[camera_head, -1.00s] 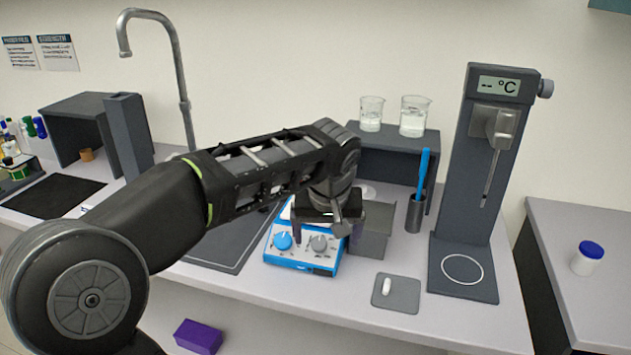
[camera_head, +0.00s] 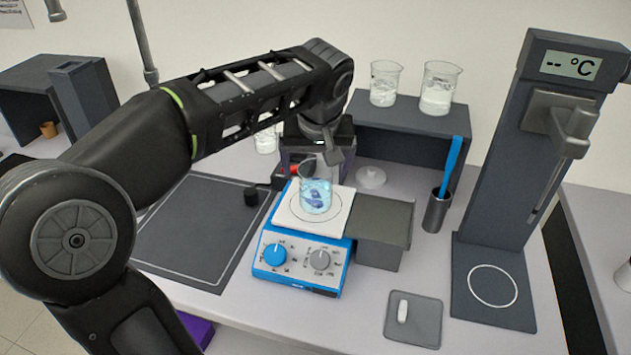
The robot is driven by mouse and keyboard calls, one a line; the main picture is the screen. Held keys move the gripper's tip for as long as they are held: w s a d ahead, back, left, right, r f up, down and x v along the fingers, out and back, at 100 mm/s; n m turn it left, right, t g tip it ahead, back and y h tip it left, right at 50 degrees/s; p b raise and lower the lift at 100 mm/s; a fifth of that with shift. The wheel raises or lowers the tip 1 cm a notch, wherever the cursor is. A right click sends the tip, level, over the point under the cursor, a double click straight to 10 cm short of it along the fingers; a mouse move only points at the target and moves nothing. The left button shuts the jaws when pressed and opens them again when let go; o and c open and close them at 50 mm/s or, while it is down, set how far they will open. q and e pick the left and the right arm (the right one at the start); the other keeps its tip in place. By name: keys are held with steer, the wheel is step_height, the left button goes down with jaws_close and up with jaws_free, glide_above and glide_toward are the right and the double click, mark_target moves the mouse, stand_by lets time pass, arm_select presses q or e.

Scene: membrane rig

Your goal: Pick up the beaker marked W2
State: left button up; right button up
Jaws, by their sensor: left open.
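Two clear beakers with pale contents, a left one (camera_head: 384,84) and a right one (camera_head: 440,89), stand on the dark shelf (camera_head: 405,128). A beaker of blue liquid (camera_head: 316,196) stands on the white top of the blue stirrer hotplate (camera_head: 300,262). Another small glass vessel (camera_head: 266,142) is partly hidden behind my left arm. I cannot read a W2 mark on any of them. My left gripper (camera_head: 316,165) is open, pointing down just behind the blue-liquid beaker, in front of the shelf. Its fingers are partly hidden. My right gripper is not in view.
A grey box (camera_head: 380,258) is right of the hotplate. A dark cup (camera_head: 437,212) holds a blue stick. A thermometer stand (camera_head: 510,170) rises at right. A small mat (camera_head: 413,318) with a white stir bar lies in front. The dark mat (camera_head: 195,235) at left is mostly clear.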

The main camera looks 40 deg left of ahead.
mark_target(315, 173)
arm_select(q)
steer(key=shift+s, duration=0.1)
steer(key=shift+x, duration=1.3)
steer(key=shift+w+a+f+p, duration=0.2)
steer(key=shift+w+f+p, duration=0.05)
steer(key=shift+f+p, duration=0.3)
steer(key=p+x, duration=0.1)
steer(key=x, duration=0.3)
steer(key=shift+w, duration=0.15)
steer(key=shift+r, duration=0.1)
steer(key=c, duration=1.7)
